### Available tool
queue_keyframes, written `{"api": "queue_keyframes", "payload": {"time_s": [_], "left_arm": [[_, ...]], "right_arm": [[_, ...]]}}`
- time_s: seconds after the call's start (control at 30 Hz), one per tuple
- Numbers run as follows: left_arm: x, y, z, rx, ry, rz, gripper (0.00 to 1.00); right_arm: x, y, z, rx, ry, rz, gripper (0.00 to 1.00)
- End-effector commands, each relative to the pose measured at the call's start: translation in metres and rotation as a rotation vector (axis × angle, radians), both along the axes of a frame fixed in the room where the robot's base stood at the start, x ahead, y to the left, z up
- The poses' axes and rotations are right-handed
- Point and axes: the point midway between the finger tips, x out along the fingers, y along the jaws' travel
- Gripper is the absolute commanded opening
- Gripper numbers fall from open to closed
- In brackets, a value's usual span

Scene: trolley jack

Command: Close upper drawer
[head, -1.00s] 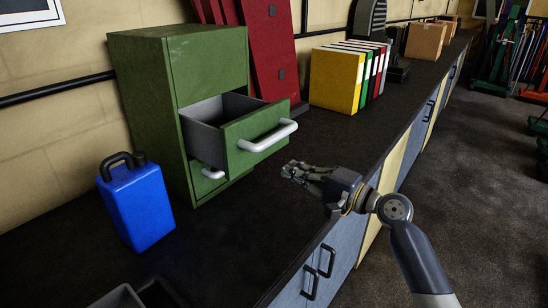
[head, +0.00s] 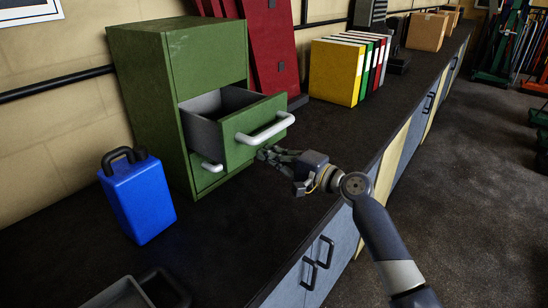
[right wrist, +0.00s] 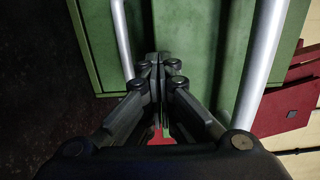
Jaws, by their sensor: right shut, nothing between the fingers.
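The green cabinet (head: 140,100) stands on the dark worktop. Its upper drawer (head: 240,131) is pulled well out, with a grey inside and a white bar handle (head: 265,132) on its front. Below it, a lower drawer (head: 206,180) is seen partly, mostly hidden by the upper one. My right gripper (head: 264,154) is shut and empty, at the drawer front just below the handle; contact cannot be told. In the right wrist view the shut fingertips (right wrist: 158,62) point at green drawer fronts (right wrist: 190,35), between two pale handle bars. My left gripper is not in view.
A blue canister (head: 138,198) stands left of the cabinet. A grey bin (head: 122,294) is at the near left. Red panels (head: 272,55) and several binders (head: 338,75) stand to the right. The worktop in front of the cabinet is mostly clear.

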Motion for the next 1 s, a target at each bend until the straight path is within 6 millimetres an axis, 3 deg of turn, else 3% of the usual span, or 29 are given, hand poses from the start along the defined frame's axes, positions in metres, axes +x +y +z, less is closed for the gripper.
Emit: {"api": "queue_keyframes", "payload": {"time_s": [0.2, 0.5, 1.0], "left_arm": [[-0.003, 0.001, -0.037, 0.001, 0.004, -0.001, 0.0], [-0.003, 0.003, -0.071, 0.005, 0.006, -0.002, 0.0], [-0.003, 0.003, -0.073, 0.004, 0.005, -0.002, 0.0]], "right_arm": [[0.03, 0.043, -0.005, 0.005, -0.004, 0.0, 0.0], [0.059, 0.081, -0.003, 0.002, -0.003, 0.0, 0.0], [0.062, 0.089, 0.001, 0.0, -0.001, 0.001, 0.0]]}}
